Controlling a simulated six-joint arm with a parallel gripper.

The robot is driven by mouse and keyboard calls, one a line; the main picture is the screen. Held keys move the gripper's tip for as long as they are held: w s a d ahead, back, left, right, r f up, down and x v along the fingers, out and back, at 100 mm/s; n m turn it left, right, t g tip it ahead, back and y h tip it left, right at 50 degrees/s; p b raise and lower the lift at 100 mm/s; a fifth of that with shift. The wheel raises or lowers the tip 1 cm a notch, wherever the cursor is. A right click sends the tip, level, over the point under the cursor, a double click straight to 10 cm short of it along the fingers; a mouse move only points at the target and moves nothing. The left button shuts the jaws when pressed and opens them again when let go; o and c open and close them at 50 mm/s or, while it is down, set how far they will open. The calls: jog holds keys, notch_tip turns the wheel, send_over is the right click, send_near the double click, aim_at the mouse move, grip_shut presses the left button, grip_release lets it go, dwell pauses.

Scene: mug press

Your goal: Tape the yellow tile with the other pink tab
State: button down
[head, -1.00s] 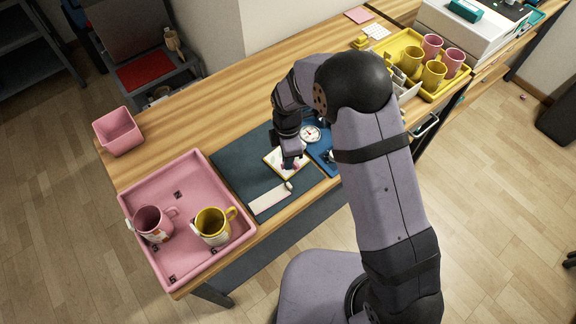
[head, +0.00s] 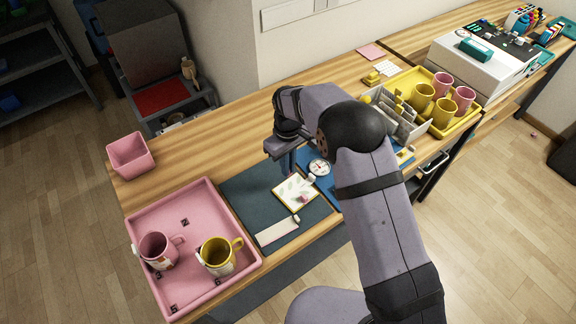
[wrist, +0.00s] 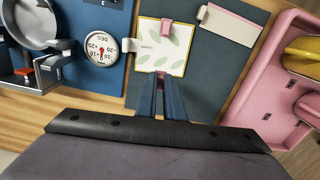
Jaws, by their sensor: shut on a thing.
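The yellow tile (head: 291,186) has a yellow rim and a white face with pale green leaves. It lies on the dark mat and also shows in the wrist view (wrist: 176,50). One pink tab (wrist: 165,27) lies over its edge at the top in the wrist view; it shows at the tile's near edge in the head view (head: 303,197). My gripper (wrist: 160,76) is shut on a small pink tab (wrist: 160,72), mostly hidden between the fingertips. In the head view my gripper (head: 288,172) is by the tile's far side; its height is hard to tell.
A white strip with a pink edge (head: 277,231) lies on the mat (head: 241,190). A round dial (head: 319,167) and a blue board (wrist: 88,82) with a press are beside the tile. A pink tray (head: 205,200) holds two mugs. A yellow tray (head: 437,132) with mugs stands beyond.

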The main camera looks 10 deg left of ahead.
aim_at(288, 184)
jog(key=shift+f, duration=0.1)
jog(key=shift+f+b, duration=1.85)
jog(key=shift+f, duration=0.7)
jog(key=shift+f, duration=0.45)
jog(key=shift+s+d+f, duration=0.1)
jog(key=shift+f, duration=0.1)
dwell(0.6)
jog(key=c, duration=1.8)
grip_release()
jog(key=shift+b, duration=0.3)
jog(key=shift+r, duration=0.5)
jog(key=shift+r+b, duration=1.05)
jog(key=shift+r, duration=2.2)
